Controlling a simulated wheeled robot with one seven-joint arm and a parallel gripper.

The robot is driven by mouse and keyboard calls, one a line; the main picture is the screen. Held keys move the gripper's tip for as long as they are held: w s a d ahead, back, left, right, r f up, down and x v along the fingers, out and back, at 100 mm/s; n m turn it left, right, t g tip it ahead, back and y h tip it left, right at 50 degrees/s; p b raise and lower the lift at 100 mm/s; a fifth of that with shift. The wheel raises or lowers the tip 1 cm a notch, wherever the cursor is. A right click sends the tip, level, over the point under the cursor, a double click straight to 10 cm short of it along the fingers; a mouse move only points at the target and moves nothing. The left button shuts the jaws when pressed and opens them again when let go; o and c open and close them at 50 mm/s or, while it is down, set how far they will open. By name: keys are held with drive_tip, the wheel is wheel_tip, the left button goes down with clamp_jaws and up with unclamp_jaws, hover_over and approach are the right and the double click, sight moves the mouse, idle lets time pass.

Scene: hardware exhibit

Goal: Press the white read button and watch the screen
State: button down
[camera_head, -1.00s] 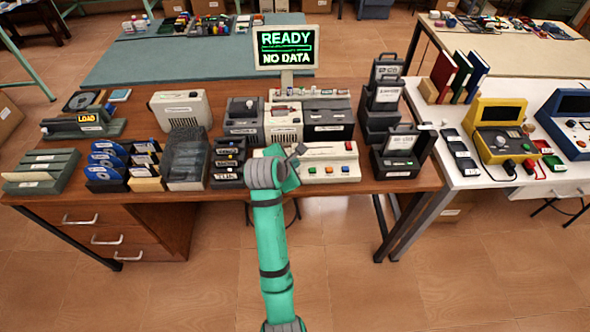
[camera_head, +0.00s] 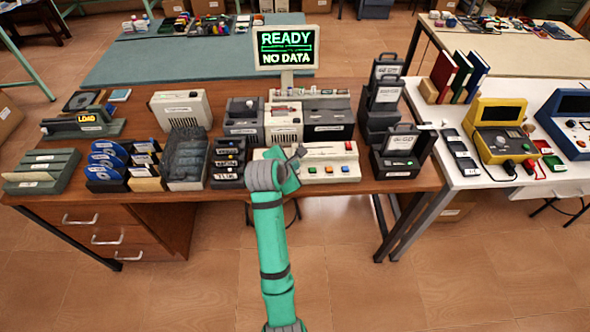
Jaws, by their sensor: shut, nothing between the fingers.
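The screen (camera_head: 285,47) stands at the back of the brown desk and shows "READY" and "NO DATA" in green on black. A cream console (camera_head: 325,153) lies at the desk's front, with a red knob or button on top and a row of small coloured buttons on its front. A pale button (camera_head: 312,170) at the left end of that row looks white; its label is too small to read. My gripper (camera_head: 299,151) is shut and empty over the console's left part. I cannot tell whether the gripper touches the console.
Grey and cream modules (camera_head: 283,122) stand close behind the console. Cartridge racks (camera_head: 228,160) are at its left and a black card stand (camera_head: 399,152) at its right. A white table (camera_head: 486,189) with yellow and blue devices is further right. Floor is open in front.

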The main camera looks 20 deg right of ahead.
drive_tip(key=shift+f, duration=0.4)
idle(0.7)
idle(0.3)
drive_tip(key=shift+r, duration=0.85)
wheel_tip(320, 180, up, 5)
idle(0.4)
idle(0.8)
